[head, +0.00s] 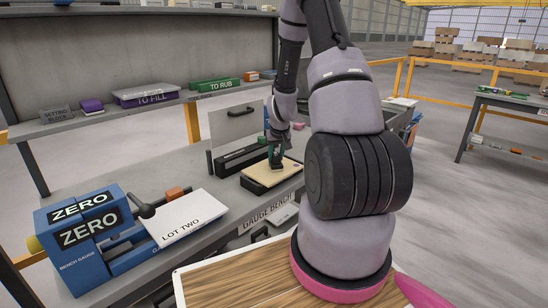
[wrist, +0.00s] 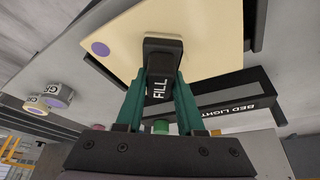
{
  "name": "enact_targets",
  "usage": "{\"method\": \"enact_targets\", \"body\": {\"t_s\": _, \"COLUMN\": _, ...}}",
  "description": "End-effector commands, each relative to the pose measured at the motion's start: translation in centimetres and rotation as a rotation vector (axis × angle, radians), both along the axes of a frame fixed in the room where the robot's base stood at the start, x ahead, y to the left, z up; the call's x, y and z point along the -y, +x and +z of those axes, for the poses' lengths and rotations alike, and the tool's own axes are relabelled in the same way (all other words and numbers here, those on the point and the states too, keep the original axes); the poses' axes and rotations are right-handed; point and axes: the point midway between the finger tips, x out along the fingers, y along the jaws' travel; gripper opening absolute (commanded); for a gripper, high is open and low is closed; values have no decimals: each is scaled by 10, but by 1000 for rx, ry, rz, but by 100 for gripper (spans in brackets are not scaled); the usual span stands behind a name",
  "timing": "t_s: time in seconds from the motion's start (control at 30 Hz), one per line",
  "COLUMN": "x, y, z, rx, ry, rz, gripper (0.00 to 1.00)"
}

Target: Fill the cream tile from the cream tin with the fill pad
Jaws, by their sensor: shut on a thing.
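The cream tile (head: 259,184) lies flat in a dark bed on the gauge bench in the head view. In the wrist view the cream tile (wrist: 205,25) fills the top and has a purple dot near one corner. My gripper (head: 276,153) is over the tile, its green fingers (wrist: 161,85) shut on the black fill pad (wrist: 163,50), which reads FILL. The pad's face is at or very near the tile; contact cannot be told. Two small round pieces with purple and white on them, one a tin (wrist: 60,95) partly lettered CR, show at the left of the wrist view.
A black BED LIGHT bar (wrist: 235,110) runs beside the tile. A blue bench gauge (head: 85,235) and a white LOT TWO board (head: 185,218) stand at the front left. The shelf behind holds a TO FILL tray (head: 147,97) and a green TO RUB block (head: 215,85).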

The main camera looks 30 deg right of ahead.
Motion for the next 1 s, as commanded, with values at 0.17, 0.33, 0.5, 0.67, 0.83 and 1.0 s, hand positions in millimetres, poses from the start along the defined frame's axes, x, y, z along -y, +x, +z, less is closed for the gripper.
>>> {"method": "enact_targets", "body": {"t_s": 0.17, "x": 17, "y": 6, "z": 1, "rx": 2, "ry": -1, "rz": -2, "gripper": 0}}
{"method": "enact_targets", "body": {"t_s": 0.33, "x": 27, "y": 10, "z": 2, "rx": 1, "ry": -1, "rz": -1, "gripper": 0}}
{"method": "enact_targets", "body": {"t_s": 0.5, "x": 27, "y": 10, "z": -2, "rx": 0, "ry": 0, "rz": 1, "gripper": 0}}
{"method": "enact_targets", "body": {"t_s": 0.67, "x": 20, "y": 7, "z": -2, "rx": -1, "ry": 1, "rz": 1, "gripper": 0}}
{"method": "enact_targets", "body": {"t_s": 0.83, "x": 5, "y": 1, "z": -4, "rx": -4, "ry": 2, "rz": 2, "gripper": 0}}
{"method": "enact_targets", "body": {"t_s": 1.0, "x": -9, "y": -5, "z": -6, "rx": -7, "ry": 4, "rz": 2, "gripper": 0}}
